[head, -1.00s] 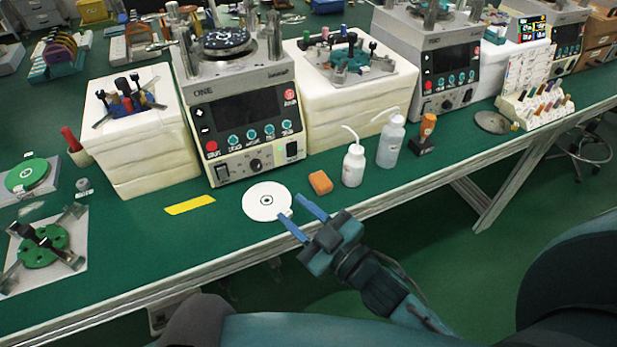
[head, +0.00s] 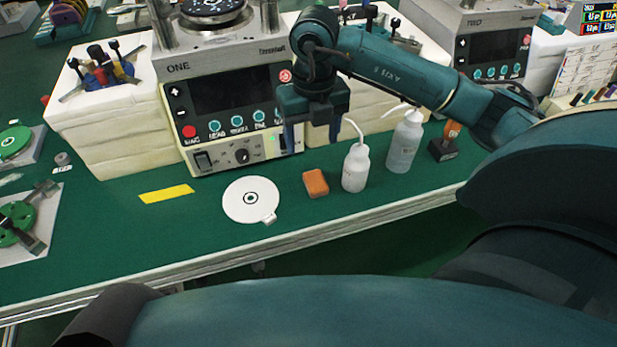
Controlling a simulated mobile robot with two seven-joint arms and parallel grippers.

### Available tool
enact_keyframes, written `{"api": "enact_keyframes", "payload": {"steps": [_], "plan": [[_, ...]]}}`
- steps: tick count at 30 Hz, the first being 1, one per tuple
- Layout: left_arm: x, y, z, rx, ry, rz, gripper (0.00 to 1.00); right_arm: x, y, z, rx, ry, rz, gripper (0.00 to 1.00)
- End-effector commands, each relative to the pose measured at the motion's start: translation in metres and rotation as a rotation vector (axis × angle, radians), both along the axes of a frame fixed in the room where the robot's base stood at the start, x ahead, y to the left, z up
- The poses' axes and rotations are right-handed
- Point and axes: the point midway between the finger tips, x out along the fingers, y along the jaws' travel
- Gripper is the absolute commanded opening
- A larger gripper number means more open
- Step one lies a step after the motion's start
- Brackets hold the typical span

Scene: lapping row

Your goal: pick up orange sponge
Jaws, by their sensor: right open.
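The orange sponge (head: 315,183) lies on the green bench top, between a white disc and a squeeze bottle. My right gripper (head: 312,146) is above and behind the sponge in the head view, pointing down. Its blue fingers are apart with nothing between them. The sponge is fully visible and apart from the fingers. My left gripper is not in view.
A white squeeze bottle (head: 356,168) stands just right of the sponge, with a clear bottle (head: 405,142) beyond it. The white disc (head: 251,200) lies to the left. Machine ONE (head: 228,105) stands behind. A yellow strip (head: 166,194) lies farther left.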

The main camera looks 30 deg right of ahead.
Motion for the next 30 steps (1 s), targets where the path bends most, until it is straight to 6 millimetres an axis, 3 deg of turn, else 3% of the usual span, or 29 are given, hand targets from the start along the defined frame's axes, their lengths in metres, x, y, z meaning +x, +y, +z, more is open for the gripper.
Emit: {"api": "enact_keyframes", "payload": {"steps": [12,20,30], "plan": [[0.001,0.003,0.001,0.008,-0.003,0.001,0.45,0.0,-0.004,-0.065,-0.017,0.001,-0.009,0.65],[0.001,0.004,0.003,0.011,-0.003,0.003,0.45,0.001,-0.006,-0.085,-0.017,0.001,-0.008,0.65],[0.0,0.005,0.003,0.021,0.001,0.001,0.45,0.002,-0.012,-0.128,-0.015,0.0,-0.007,0.65]]}}
